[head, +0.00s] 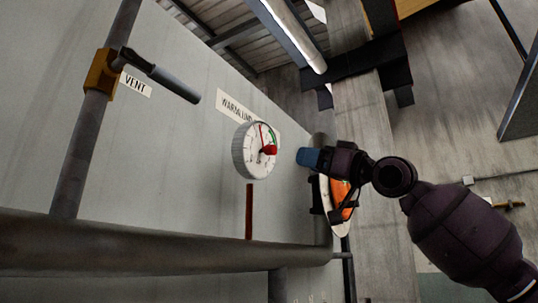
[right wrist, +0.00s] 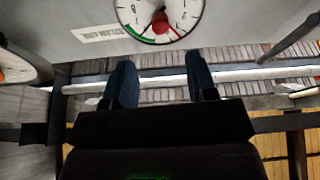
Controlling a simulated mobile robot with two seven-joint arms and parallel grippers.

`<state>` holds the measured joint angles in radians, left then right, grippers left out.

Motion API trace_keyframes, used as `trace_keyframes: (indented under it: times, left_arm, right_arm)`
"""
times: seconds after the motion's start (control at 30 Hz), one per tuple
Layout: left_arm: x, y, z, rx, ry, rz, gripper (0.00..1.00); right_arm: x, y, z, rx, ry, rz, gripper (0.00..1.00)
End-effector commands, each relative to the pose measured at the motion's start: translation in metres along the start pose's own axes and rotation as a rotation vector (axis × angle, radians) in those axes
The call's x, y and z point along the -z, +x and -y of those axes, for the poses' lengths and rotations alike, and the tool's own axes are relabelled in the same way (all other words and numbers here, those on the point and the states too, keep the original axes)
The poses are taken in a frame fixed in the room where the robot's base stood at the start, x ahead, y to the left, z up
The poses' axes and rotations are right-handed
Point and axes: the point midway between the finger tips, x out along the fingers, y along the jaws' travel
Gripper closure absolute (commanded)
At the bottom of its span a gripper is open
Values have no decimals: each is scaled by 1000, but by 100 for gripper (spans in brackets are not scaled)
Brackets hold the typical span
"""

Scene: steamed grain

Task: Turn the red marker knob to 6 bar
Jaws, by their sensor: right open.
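The red marker knob (head: 269,150) sits at the middle of a round white pressure gauge (head: 246,158) on the grey panel. In the right wrist view the red knob (right wrist: 160,22) and part of the gauge (right wrist: 127,14) show at the top, with a green band and a red pointer. My right gripper (head: 303,157) is to the right of the gauge in the head view, apart from the knob. In the right wrist view its two blue fingers (right wrist: 161,75) are spread with nothing between them. The gauge's numbers are too small to read surely. My left gripper is not in view.
A pipe with a yellow valve body (head: 101,72) and a dark lever (head: 165,78) stands at the left by a VENT label (head: 135,84). A thick horizontal pipe (head: 150,246) runs below the gauge. A white-rimmed orange dial (head: 339,196) is close behind my right gripper.

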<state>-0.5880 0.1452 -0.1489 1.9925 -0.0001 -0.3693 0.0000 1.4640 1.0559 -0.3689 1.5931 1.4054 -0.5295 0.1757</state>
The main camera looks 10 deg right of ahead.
Motion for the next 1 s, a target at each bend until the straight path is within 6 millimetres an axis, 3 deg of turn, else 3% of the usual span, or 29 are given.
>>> trace_keyframes:
  times: [0.23,0.6,1.0]
  left_arm:
    - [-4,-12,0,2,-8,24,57]
    - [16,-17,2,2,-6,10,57]
    - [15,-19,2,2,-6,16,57]
  right_arm:
    - [3,31,1,0,1,-2,48]
    - [3,89,0,-2,0,-3,48]
    - [1,106,-1,-3,-2,-3,48]
